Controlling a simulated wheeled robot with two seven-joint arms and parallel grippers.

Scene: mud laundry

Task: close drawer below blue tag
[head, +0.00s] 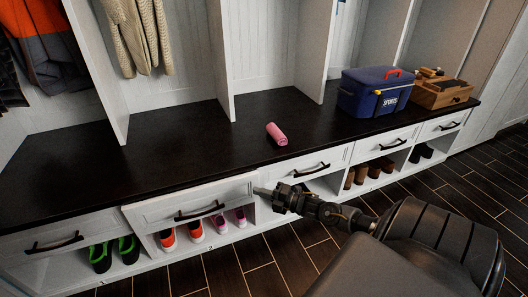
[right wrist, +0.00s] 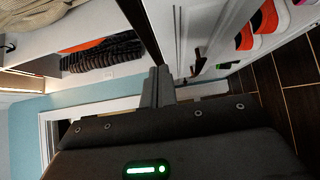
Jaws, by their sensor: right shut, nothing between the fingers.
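A white drawer (head: 160,211) with a dark handle, second from the left under the bench, stands out a little past its neighbours. My right gripper (head: 262,191) is shut and empty, its tip close to this drawer's right front edge. I cannot tell if they touch. In the right wrist view my shut fingers (right wrist: 157,88) point toward a white panelled front (right wrist: 185,25). My left gripper is out of view.
The black bench top (head: 180,140) holds a pink rolled item (head: 276,134), a blue box (head: 376,92) and a wooden box (head: 440,92). Shoes (head: 195,230) sit in open slots below the drawers. Dark tiled floor (head: 250,262) lies in front.

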